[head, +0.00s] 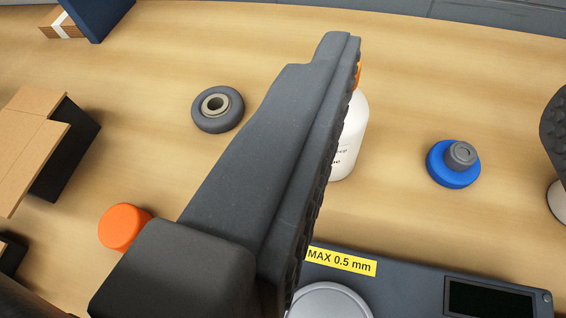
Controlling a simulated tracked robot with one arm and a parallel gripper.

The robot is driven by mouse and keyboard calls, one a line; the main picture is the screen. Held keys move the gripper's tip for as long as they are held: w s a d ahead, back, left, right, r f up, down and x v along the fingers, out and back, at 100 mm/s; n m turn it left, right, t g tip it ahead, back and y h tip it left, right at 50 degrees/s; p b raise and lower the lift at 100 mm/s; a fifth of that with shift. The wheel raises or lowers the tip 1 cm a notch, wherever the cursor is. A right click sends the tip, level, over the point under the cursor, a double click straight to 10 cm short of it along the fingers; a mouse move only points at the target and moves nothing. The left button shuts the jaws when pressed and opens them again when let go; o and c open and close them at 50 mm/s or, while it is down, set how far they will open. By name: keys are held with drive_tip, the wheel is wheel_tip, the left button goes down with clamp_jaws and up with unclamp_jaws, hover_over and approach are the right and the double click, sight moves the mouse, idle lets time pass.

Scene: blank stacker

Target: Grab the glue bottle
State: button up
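The glue bottle (349,138) is white with dark print and a bit of orange at its top. It stands on the wooden table behind my finger, which hides its left part. My gripper (290,150) shows as one big dark finger across the middle of the view, with its ridged pad facing right. The gripper looks open and holds nothing that I can see. I cannot tell whether the finger touches the bottle.
A grey ring-shaped roll (218,109) and an orange cap-like piece (124,227) are left of the finger. A blue-and-grey knob (454,164) is right. A dark scale-like device (405,285) labelled "MAX 0.5 mm" lies in front. Cardboard pieces (30,145) are left. An unclear dark textured thing (556,135) is at the right edge.

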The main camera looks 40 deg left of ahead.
drive_tip(key=a+f, duration=0.3)
drive_tip(key=f, duration=0.4)
drive_tip(key=shift+n+y, duration=0.3)
drive_tip(key=shift+y, duration=0.1)
drive_tip(key=shift+s+a+f+b+x, duration=0.15)
drive_tip(key=shift+b+x, duration=0.3)
drive_tip(key=shift+x, duration=1.45)
drive_tip(key=shift+a+f+b+x, duration=0.15)
drive_tip(key=shift+b+x, duration=0.3)
drive_tip(key=shift+x, duration=1.45)
drive_tip(key=shift+s+a+f+b+x, duration=0.15)
drive_tip(key=shift+b+x, duration=0.3)
drive_tip(key=shift+x, duration=1.5)
drive_tip(key=shift+w+a, duration=0.25)
drive_tip(key=shift+w, duration=0.55)
drive_tip(key=shift+c, duration=0.3)
clamp_jaws()
